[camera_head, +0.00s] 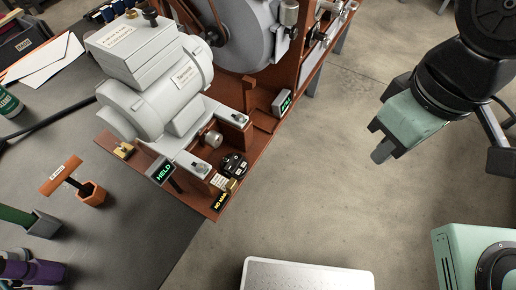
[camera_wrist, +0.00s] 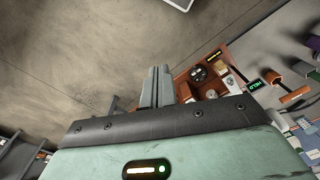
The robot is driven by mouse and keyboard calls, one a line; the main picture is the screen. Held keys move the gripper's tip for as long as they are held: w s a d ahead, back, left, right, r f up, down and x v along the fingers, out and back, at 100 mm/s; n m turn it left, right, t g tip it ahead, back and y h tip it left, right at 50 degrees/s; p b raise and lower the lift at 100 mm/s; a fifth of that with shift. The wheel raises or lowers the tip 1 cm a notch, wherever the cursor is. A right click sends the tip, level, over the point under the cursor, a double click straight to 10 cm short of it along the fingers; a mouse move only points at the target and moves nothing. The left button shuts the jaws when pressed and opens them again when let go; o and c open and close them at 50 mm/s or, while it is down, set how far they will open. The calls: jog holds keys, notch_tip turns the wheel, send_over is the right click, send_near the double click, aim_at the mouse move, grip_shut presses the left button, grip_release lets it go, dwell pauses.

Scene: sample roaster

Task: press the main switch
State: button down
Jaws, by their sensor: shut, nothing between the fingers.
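A small black round unit (camera_head: 233,164), which looks like the main switch, sits near the front corner of the machine's brown base (camera_head: 205,205). I cannot make out its position. It also shows in the wrist view (camera_wrist: 199,74), beyond and to the right of my fingertips. A small sign with yellow letters (camera_head: 221,200), seemingly "NO MAINS", is at the corner beside it. My gripper (camera_head: 381,154) is shut and empty, in the air over the floor, well to the right of the machine. Its closed fingers show in the wrist view (camera_wrist: 156,88), apart from the base.
A grey motor (camera_head: 165,90) stands on the base behind the black unit. A green "HELD" display (camera_head: 163,172) is left of it, and another lit display (camera_head: 283,102) farther back. An orange-handled tool (camera_head: 62,175) is on the grey table (camera_head: 110,250). Floor between gripper and machine is clear.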

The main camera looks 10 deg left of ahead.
jog(key=w+a+f+n+t+y+b, duration=0.2)
jog(key=a+f+b, duration=0.4)
jog(key=a+f, duration=0.3)
jog(key=w+a+f+n+t+y+b, duration=0.3)
jog(key=w+a+f+n+y+b, duration=0.1)
jog(key=a+f+b, duration=0.3)
notch_tip(320, 180, down, 2)
jog(key=shift+a+n+y, duration=0.5)
jog(key=shift+a, duration=0.6)
